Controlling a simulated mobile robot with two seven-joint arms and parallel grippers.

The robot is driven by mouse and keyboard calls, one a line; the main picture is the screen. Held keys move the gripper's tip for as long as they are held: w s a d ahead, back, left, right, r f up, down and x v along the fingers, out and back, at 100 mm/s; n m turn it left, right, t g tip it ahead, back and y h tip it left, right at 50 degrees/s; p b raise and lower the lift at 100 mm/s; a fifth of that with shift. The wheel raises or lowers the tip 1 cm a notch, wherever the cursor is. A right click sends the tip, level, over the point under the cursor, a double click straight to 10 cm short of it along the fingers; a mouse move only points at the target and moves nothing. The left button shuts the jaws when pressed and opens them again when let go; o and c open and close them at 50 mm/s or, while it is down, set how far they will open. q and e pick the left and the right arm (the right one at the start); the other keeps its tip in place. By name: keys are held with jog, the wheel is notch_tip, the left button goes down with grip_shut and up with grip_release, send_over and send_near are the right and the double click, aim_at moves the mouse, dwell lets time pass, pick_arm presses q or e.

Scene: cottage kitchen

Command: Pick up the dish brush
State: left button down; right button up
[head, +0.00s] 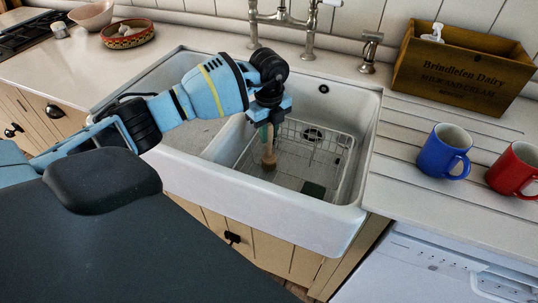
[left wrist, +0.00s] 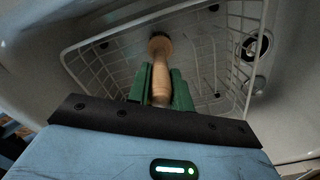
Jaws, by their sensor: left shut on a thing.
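The dish brush (head: 269,156) has a wooden handle and a dark round head. It hangs upright, head down, below my left gripper (head: 266,126) inside the white sink. In the left wrist view the brush (left wrist: 161,75) runs away from me, its handle between the green fingers of my left gripper (left wrist: 160,90). The gripper is shut on the handle. The brush head is over or in the wire rack; I cannot tell whether it touches the bottom. My right gripper is not in view.
A white wire rack (head: 335,158) lies in the sink (head: 270,217). A dark green item (head: 313,190) is in the rack. A blue mug (head: 444,152), a red mug (head: 514,170) and a wooden crate (head: 462,72) stand on the right. The tap (head: 309,35) rises behind the sink.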

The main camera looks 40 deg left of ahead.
pick_arm(q)
notch_tip(320, 180, up, 10)
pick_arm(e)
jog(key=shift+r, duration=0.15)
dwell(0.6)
pick_arm(q)
jog(key=shift+r, duration=0.1)
